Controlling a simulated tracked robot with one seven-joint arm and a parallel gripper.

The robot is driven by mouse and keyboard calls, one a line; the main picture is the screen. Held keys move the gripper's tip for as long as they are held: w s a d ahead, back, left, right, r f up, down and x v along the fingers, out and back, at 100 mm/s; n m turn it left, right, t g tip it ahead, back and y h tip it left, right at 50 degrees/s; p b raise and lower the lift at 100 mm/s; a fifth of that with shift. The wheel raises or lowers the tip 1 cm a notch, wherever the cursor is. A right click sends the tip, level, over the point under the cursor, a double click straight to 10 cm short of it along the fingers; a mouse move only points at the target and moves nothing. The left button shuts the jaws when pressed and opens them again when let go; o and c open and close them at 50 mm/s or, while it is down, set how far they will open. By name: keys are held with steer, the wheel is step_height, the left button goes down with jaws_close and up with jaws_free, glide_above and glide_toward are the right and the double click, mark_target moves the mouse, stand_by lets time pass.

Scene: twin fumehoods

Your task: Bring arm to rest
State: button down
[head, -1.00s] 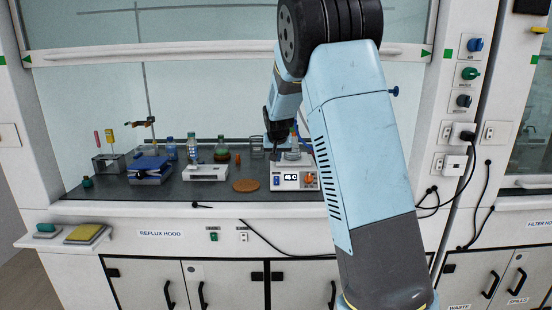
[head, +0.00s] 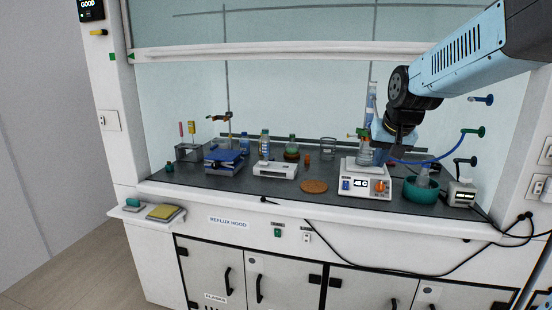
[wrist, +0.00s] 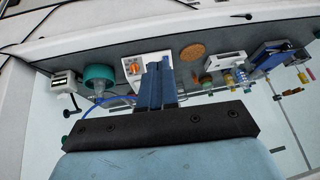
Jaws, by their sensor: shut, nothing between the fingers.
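My arm comes in from the upper right of the head view. My gripper (head: 381,156) hangs at its end, inside the fume hood, in front of or above the white hotplate (head: 364,183); the exact gap cannot be told. In the wrist view the dark fingers of my gripper (wrist: 158,64) lie together, with nothing between them, overlapping the hotplate (wrist: 133,70) in the picture. A glass flask (head: 364,152) stands over the hotplate, partly hidden by the gripper in the head view.
A green bowl (head: 441,190) with a flask and a small white device (head: 461,194) stand right of the hotplate. A blue hose (head: 432,160) runs close by my gripper. A cork mat (head: 314,186), white balance (head: 275,169) and blue jack (head: 224,161) lie left. The raised sash (head: 280,49) hangs above.

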steer(key=s+a+f+n, duration=0.1)
steer(key=s+a+f, duration=0.1)
steer(key=s, duration=2)
steer(key=shift+a+n, duration=0.2)
steer(key=shift+n, duration=0.2)
